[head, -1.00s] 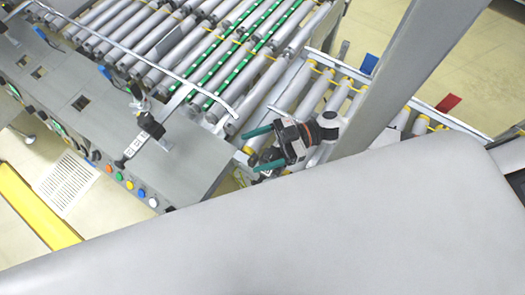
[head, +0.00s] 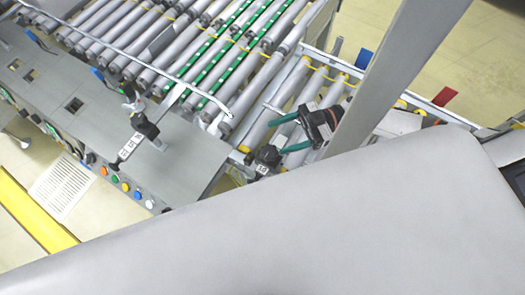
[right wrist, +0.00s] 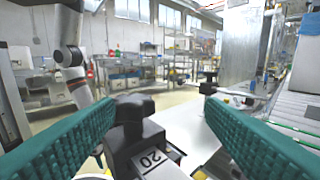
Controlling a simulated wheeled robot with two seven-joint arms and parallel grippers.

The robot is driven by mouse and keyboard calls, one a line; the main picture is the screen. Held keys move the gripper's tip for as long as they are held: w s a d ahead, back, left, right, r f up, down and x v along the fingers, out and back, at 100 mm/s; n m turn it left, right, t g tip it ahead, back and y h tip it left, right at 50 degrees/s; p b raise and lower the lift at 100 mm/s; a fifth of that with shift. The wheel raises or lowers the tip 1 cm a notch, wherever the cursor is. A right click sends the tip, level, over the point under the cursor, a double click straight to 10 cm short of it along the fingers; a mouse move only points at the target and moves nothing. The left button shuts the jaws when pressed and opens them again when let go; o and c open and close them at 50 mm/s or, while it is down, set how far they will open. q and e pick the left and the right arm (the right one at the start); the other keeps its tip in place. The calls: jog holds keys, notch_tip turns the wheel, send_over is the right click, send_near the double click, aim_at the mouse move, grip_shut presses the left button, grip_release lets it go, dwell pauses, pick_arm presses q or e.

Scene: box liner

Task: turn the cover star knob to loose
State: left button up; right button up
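A black star knob (head: 268,155) on a clamp with a small numbered label stands at the near end of the rollers. A similar black knob (head: 145,125) with a scale strip sits on the grey panel to the left. I cannot tell by marking which is the cover knob. My right gripper (head: 276,136) has teal fingers spread open and empty, just above and right of the nearer knob in the head view. In the right wrist view, a black knob (right wrist: 132,107) with a "20" label shows between the open fingers (right wrist: 160,105), closer to the left one. My left gripper is not in view.
The roller conveyor (head: 180,60) with green strips lies beyond the grey panel (head: 178,160). A row of coloured buttons (head: 126,187) runs along the panel's front. A grey post (head: 400,75) rises beside my right gripper. A large grey surface fills the head view's bottom.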

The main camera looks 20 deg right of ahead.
jog(key=d+b, duration=0.1)
jog(key=d, duration=0.4)
jog(key=shift+s, duration=0.1)
dwell(0.3)
jog(key=shift+f, duration=0.1)
dwell(0.3)
jog(key=d+b, duration=0.3)
jog(key=d, duration=0.9)
